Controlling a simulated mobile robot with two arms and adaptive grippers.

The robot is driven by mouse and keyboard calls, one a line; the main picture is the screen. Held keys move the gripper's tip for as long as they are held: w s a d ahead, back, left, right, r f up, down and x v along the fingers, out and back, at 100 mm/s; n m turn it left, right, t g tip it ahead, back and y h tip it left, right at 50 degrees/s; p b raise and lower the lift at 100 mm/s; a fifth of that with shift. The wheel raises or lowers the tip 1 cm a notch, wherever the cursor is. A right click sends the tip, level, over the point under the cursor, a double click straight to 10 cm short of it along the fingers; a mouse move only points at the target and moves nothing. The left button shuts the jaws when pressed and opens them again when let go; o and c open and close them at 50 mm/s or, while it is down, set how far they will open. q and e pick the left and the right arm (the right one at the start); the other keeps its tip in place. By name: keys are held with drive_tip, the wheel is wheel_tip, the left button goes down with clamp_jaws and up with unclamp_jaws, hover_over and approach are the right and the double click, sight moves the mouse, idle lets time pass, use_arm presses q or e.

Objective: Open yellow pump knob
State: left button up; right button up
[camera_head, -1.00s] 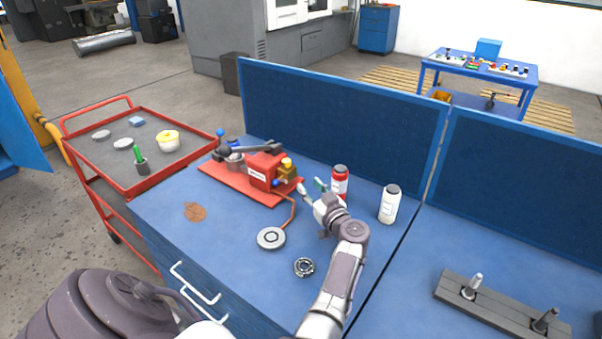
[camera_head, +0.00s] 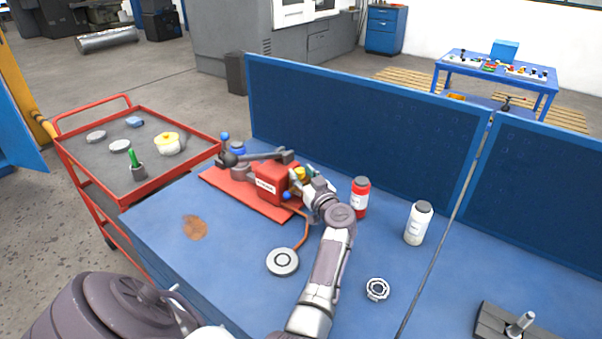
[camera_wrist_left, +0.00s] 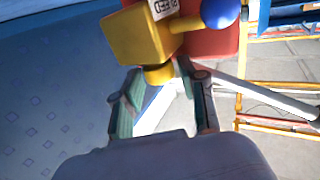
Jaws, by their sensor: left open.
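The red pump (camera_head: 270,184) stands on a red base plate (camera_head: 233,191) on the blue workbench. Its yellow part (camera_head: 299,174) is at the right end, partly hidden by my left gripper (camera_head: 308,182). In the left wrist view the yellow block (camera_wrist_left: 140,35) carries a partly visible white label, with a short yellow round knob (camera_wrist_left: 158,73) below it and a blue ball (camera_wrist_left: 220,12) to its right. My left gripper (camera_wrist_left: 160,90) is open, its fingers on either side of the knob's end. I cannot tell whether they touch it. My right gripper is not in view.
A red bottle (camera_head: 360,197) and a white bottle (camera_head: 418,223) stand right of the gripper. A grey disc (camera_head: 283,262) and a bearing (camera_head: 377,289) lie in front. A blue partition (camera_head: 360,130) closes off the back. A red cart (camera_head: 85,185) stands at left.

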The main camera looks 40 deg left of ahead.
use_arm(q)
drive_tip(key=shift+s+d+r, duration=0.1)
clamp_jaws()
drive_tip(key=shift+w+f+n+g+y+b, duration=0.15)
drive_tip(key=shift+n+g+y+b, duration=0.2)
drive_tip(key=shift+g, duration=0.35)
drive_tip(key=shift+w+f+n+g+y+b, duration=0.15)
drive_tip(key=shift+n+g+b, duration=0.15)
drive_tip(key=shift+n+g, duration=0.35)
drive_tip(key=n+g+b, duration=0.1)
drive_tip(key=g+b, duration=0.1)
drive_tip(key=g, duration=0.1)
drive_tip(key=shift+w+n, duration=0.1)
drive_tip(key=shift+n, duration=0.2)
drive_tip(key=shift+g+b, duration=0.25)
drive_tip(key=shift+b, duration=0.15)
drive_tip(key=shift+r+n+g, duration=0.15)
drive_tip(key=shift+n+g, duration=0.15)
drive_tip(key=shift+n, duration=0.1)
unclamp_jaws()
